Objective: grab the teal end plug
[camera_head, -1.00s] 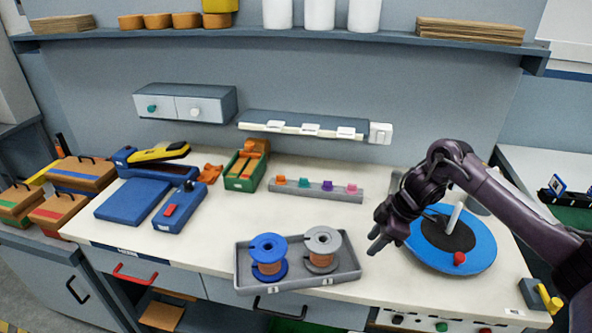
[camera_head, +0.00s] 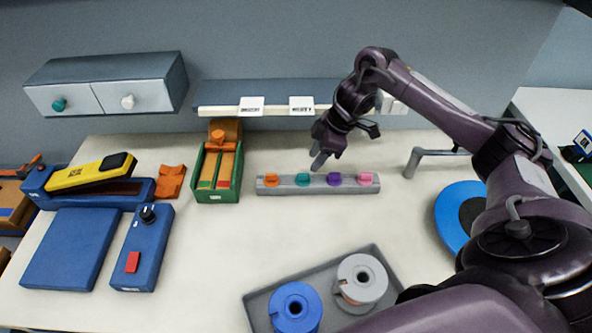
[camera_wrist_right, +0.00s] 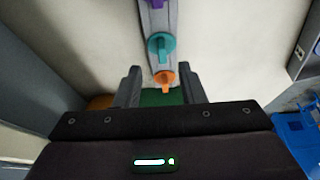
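The teal end plug (camera_head: 303,179) sits upright in a grey rail on the bench, between an orange plug (camera_head: 271,179) and a purple plug (camera_head: 334,180); a pink plug (camera_head: 365,178) is at the right end. My right gripper (camera_head: 318,163) is just above and behind the rail, near the teal plug. In the right wrist view the gripper (camera_wrist_right: 161,82) is open and empty. There the orange plug (camera_wrist_right: 164,79) appears between the fingertips, and the teal plug (camera_wrist_right: 160,46) lies farther up, beyond them. My left gripper is not in view.
A green bin (camera_head: 217,172) stands left of the rail. A grey tray (camera_head: 256,300) with blue and grey spools is in front. A blue disc (camera_head: 452,212) is at the right, partly behind my arm. The bench between rail and tray is clear.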

